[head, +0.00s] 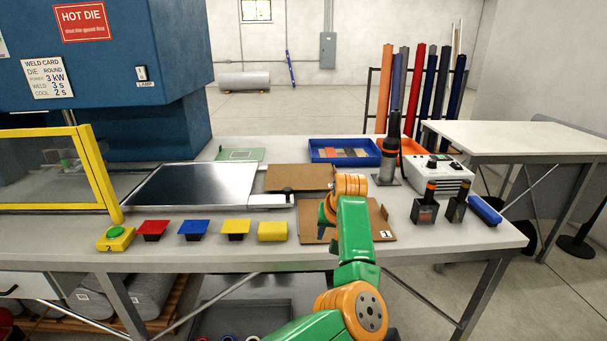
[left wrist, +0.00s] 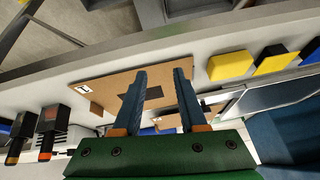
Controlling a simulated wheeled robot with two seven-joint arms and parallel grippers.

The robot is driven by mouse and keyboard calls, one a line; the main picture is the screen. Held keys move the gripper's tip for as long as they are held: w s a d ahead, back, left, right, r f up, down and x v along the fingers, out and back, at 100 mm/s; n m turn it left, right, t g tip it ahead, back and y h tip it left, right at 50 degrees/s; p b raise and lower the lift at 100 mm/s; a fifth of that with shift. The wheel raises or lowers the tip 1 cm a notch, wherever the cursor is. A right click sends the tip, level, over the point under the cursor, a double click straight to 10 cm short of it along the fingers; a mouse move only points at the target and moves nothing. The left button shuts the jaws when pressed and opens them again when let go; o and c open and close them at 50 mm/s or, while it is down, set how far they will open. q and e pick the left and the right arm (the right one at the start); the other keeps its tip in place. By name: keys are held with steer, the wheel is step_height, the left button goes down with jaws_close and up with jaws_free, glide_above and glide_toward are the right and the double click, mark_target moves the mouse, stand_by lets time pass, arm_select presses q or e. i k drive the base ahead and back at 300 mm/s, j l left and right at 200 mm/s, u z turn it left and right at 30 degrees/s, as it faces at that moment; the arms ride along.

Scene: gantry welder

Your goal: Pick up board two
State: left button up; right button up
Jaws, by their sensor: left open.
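Two flat brown boards lie on the grey workbench. The nearer board (head: 308,225) has a white label that reads 1 at its front right corner, and my left arm covers part of it. The farther board (head: 290,177) lies behind it, beside the metal plate, and I see no number on it. My left gripper (head: 324,218) hangs over the nearer board. In the left wrist view the gripper (left wrist: 160,73) is open, its two blue fingers apart over the nearer board (left wrist: 105,87), with nothing between them. My right gripper is not in view.
The metal plate (head: 190,185) is left of the boards. A yellow block (head: 272,231) and several coloured pieces line the front edge. A blue tray (head: 343,151) stands behind. Two dark tools (head: 425,207), a white box unit (head: 437,173) and a blue roll (head: 485,210) are at the right.

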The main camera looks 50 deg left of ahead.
mark_target(298, 176)
steer(key=i+j, duration=1.1)
steer(key=j, duration=0.25)
